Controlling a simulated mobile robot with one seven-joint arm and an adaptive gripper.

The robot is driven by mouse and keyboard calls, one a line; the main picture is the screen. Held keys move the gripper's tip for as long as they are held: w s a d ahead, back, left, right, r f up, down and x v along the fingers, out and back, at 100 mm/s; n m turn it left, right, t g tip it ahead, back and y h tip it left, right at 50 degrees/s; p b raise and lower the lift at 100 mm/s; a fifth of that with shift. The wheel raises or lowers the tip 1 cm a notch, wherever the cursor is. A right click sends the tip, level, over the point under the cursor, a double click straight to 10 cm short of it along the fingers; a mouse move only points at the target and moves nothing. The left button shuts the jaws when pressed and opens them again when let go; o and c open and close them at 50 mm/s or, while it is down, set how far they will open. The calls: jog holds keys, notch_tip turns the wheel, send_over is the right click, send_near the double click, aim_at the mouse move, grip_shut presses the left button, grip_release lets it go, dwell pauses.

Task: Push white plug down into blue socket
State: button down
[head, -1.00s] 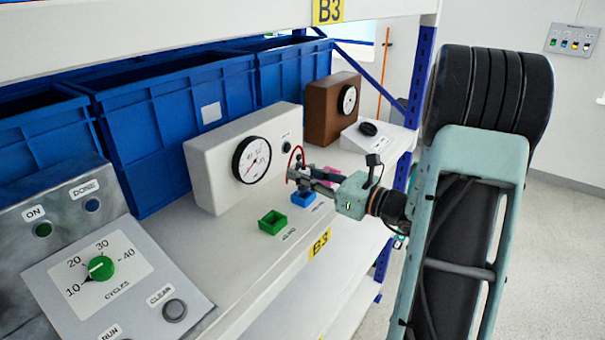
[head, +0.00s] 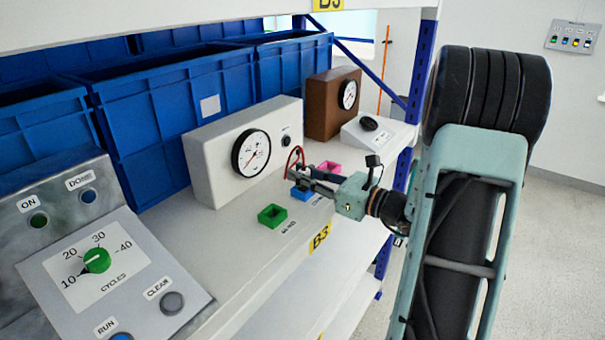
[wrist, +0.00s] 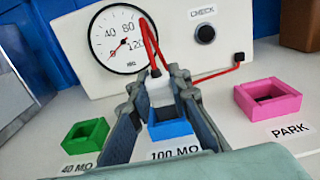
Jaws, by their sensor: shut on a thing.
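My gripper (wrist: 160,82) is shut on the white plug (wrist: 161,93), which has a red cable leaving its top. In the wrist view the plug shows between the fingertips, over the far side of the blue socket (wrist: 171,129), labelled "100 MΩ". Part of the socket's dark opening shows below the plug. I cannot tell whether the plug's lower end touches the socket or has entered it. In the head view my gripper (head: 304,176) is just above the blue socket (head: 301,193), and the plug is hard to make out there.
A green socket (wrist: 86,134) stands to the left and a pink socket (wrist: 268,98) to the right. Behind is a white meter box (wrist: 202,62) with a round gauge (wrist: 124,40). Blue crates (head: 180,110) line the shelf's back. A control panel (head: 120,265) stands at the near left.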

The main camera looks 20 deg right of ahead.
jog(key=shift+f+b, duration=0.45)
jog(key=shift+f, duration=0.25)
jog(key=c, duration=1.7)
grip_release()
jog(key=v, duration=1.2)
